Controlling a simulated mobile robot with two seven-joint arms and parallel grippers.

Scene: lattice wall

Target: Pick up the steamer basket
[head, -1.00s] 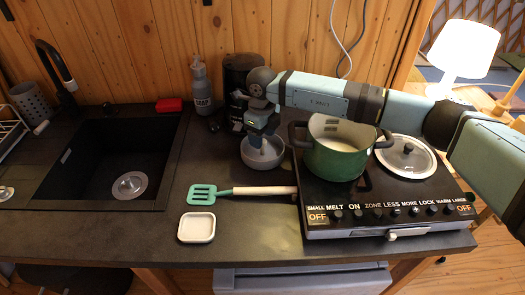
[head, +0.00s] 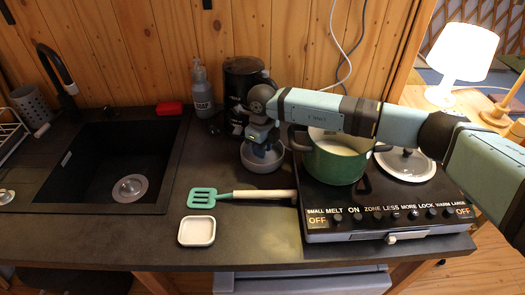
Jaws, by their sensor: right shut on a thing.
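The steamer basket (head: 263,165) is a small grey round bowl-like thing on the dark counter, left of the stove, in the head view. My right gripper (head: 262,147) points down into it from above and is shut on it, near its middle. The fingertips and the exact grip point are partly hidden inside the basket. The basket looks level and low, at or very near the counter; I cannot tell whether it touches. My left gripper is not in view.
A green pot (head: 340,160) and a glass lid (head: 405,165) are on the stove (head: 380,230), right of the basket. A spatula (head: 240,195) and white dish (head: 197,231) lie in front. A soap bottle (head: 202,92) and dark coffee maker (head: 240,80) stand behind. The sink (head: 105,165) is left.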

